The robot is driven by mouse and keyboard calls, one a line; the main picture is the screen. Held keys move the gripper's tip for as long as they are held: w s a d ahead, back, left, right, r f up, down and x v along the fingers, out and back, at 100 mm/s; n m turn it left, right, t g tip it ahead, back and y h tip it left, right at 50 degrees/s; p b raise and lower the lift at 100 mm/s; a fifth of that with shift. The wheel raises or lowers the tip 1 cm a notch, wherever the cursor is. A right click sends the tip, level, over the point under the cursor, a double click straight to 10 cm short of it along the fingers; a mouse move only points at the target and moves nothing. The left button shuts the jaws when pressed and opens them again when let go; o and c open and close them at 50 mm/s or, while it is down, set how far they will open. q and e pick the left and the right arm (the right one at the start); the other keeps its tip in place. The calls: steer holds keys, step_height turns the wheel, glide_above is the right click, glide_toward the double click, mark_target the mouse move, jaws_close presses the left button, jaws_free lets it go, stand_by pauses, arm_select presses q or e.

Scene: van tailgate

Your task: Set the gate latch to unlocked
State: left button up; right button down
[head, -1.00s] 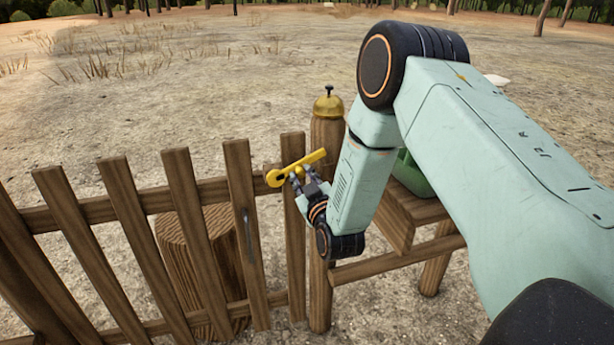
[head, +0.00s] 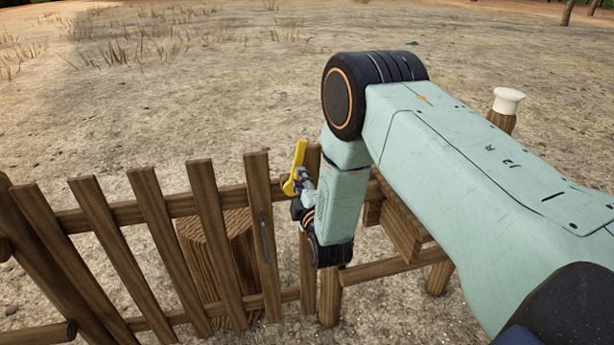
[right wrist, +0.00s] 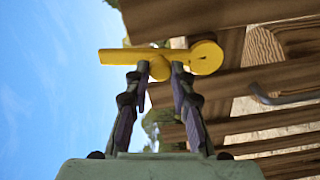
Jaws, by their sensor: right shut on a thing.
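The yellow gate latch (head: 299,156) is on the wooden gate, near its right-hand end. In the head view its bar stands nearly upright, leaning slightly right, with its round pivot end at the bottom. The latch also shows in the right wrist view (right wrist: 115,56), with its round pivot (right wrist: 207,57) to the right. My right gripper (head: 302,183) is at the lower part of the latch. In the right wrist view its fingers (right wrist: 160,72) are closed around a rounded yellow knob on the latch. My left gripper is out of view.
The picket gate (head: 150,220) runs to the left, with a metal handle (head: 265,240) on one slat. A tree stump (head: 220,250) stands behind it. A wooden bench (head: 400,230) is to the right, partly hidden by my arm. A white-topped post (head: 507,102) stands farther right.

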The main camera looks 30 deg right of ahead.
mark_target(287, 186)
steer(key=shift+w+a+n+p, duration=0.15)
steer(key=shift+a+n, duration=0.4)
steer(key=shift+n, duration=0.5)
steer(key=shift+w+a+n+p, duration=0.15)
steer(key=shift+a+n, duration=0.35)
steer(key=shift+n, duration=0.6)
steer(key=shift+w+a+n+p, duration=0.15)
steer(key=shift+a+n, duration=0.4)
steer(key=shift+n, duration=0.5)
steer(key=shift+f, duration=0.1)
steer(key=c, duration=1.1)
jaws_free()
steer(key=shift+c, duration=0.2)
steer(key=shift+s+f, duration=0.1)
steer(key=shift+s, duration=0.05)
steer(key=v, duration=1.2)
